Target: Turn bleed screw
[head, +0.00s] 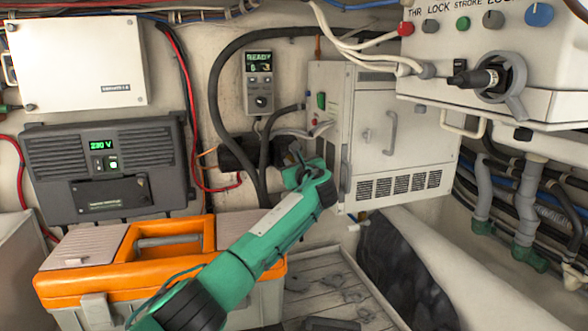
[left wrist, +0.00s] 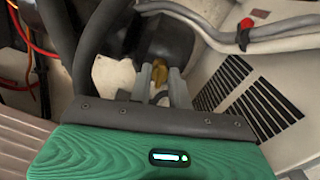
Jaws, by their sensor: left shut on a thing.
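My left gripper (head: 297,154) reaches up from the lower left on its green arm, to the dark pump-like unit (head: 238,150) on the back wall. In the left wrist view its two grey fingers (left wrist: 160,78) are closed on a small yellow, brass-coloured screw head (left wrist: 159,70), which I take for the bleed screw. The screw sits at the lower side of the black unit, which also shows in the left wrist view (left wrist: 166,35). The screw is not visible in the head view, where my gripper and arm hide that spot. My right gripper is not in view.
A white cabinet (head: 400,140) with vents and a handle stands right of the gripper. Black hoses (head: 214,95) run around a small display box (head: 258,80). An orange-lidded toolbox (head: 85,275) lies below left.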

